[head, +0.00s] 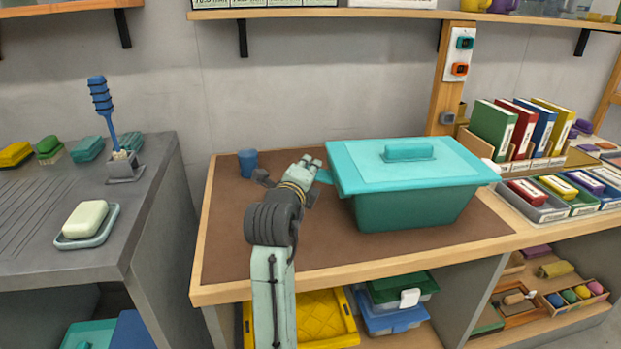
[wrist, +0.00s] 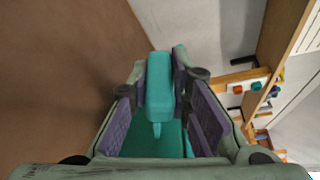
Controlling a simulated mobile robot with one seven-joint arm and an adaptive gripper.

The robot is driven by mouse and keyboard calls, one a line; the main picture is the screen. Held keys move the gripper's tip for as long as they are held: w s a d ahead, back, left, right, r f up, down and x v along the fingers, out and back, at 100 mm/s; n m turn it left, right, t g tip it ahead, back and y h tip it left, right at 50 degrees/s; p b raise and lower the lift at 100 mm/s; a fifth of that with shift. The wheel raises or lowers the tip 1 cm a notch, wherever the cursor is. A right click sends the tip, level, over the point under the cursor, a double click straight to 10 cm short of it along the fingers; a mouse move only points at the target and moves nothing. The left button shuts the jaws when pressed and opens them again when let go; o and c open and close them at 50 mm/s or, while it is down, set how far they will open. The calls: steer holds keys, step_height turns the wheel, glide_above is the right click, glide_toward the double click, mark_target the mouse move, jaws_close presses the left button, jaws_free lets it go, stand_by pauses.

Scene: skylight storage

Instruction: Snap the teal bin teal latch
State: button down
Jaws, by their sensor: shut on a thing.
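The teal bin (head: 415,207) stands on the brown-topped counter with its flat teal lid (head: 365,168) on. The lid carries a raised teal handle (head: 408,152). A teal tab, which looks like the teal latch (head: 325,177), sticks out at the lid's left end. My gripper (head: 316,168) is at that end, shut on the tab. In the wrist view, a teal piece (wrist: 159,90) lies between the purple-padded fingers of my gripper (wrist: 160,105). The fingers hide part of it, and I cannot tell exactly how the latch sits against the bin.
A blue cup (head: 248,163) stands behind my gripper on the left. Upright binders (head: 493,127) and small open trays (head: 535,208) are right of the bin. A wooden post (head: 453,90) with switches rises behind. The counter's front left (head: 228,250) is clear.

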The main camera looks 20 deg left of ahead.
steer(key=shift+w+d+r+m+g+y, duration=0.2)
steer(key=shift+r+m+g, duration=0.25)
steer(key=shift+m, duration=0.4)
steer(key=shift+w+d+r+m+g+y, duration=0.1)
steer(key=shift+d+r+m+g+y, duration=0.2)
steer(key=shift+m, duration=0.55)
steer(key=shift+r, duration=0.15)
steer(key=c, duration=1.5)
jaws_free()
steer(key=v, duration=1.2)
